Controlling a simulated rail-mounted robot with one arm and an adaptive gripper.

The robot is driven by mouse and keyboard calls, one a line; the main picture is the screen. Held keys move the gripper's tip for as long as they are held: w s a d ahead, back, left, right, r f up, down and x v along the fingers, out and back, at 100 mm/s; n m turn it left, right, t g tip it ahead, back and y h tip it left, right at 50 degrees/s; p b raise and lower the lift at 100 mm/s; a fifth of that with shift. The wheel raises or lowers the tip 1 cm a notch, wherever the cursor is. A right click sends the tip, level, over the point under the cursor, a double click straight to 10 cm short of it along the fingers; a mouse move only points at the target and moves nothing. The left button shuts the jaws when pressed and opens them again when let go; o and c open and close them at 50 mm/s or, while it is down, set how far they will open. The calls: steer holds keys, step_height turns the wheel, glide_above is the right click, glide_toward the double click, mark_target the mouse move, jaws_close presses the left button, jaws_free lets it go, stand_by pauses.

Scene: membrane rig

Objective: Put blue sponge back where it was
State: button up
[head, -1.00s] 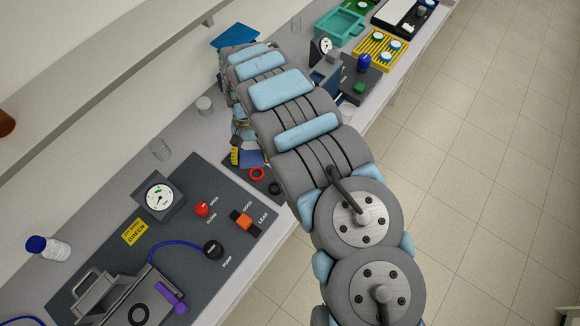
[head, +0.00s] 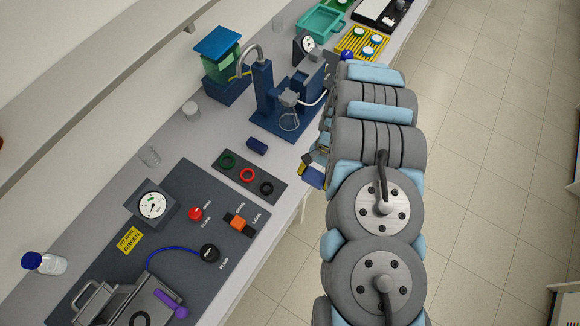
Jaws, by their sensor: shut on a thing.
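My gripper (head: 311,169) is partly hidden behind my arm, just past the front edge of the bench, right of the ring tray. It is shut on a blue block that looks like the blue sponge (head: 313,178), with a yellow part beside it. Most of the grip is hidden. A separate small dark blue block (head: 257,146) lies on the bench behind the ring tray; I cannot tell what it is.
The ring tray (head: 270,193) holds green, red and black rings. A blue rig (head: 265,95) with a hose stands behind it. A gauge panel (head: 190,240) lies at lower left. Clear jars (head: 150,156) stand along the wall. Open floor lies right of the bench.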

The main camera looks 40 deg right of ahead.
steer(key=shift+w+d+f+b, duration=0.15)
steer(key=shift+w+f+b, duration=0.5)
steer(key=shift+b, duration=0.35)
steer(key=w+f+b, duration=0.3)
steer(key=w+b, duration=0.2)
steer(key=w, duration=0.2)
steer(key=b, duration=0.6)
glide_above(289, 170)
steer(key=s, duration=0.1)
steer(key=f, duration=0.4)
steer(key=shift+s+d+f, duration=0.1)
steer(key=shift+d+f, duration=0.05)
steer(key=shift+d, duration=0.15)
steer(key=shift+w+f+b, duration=0.3)
steer(key=shift+w+b, duration=0.1)
steer(key=shift+b, duration=0.5)
steer(key=shift+w+d+f+b, duration=0.15)
steer(key=shift+w+f+b, duration=0.25)
steer(key=shift+b, duration=0.35)
steer(key=shift+s+f+b, duration=0.1)
steer(key=shift+f+b, duration=1.1)
steer(key=shift+f, duration=0.15)
steer(key=shift+f, duration=0.1)
steer(key=o, duration=1)
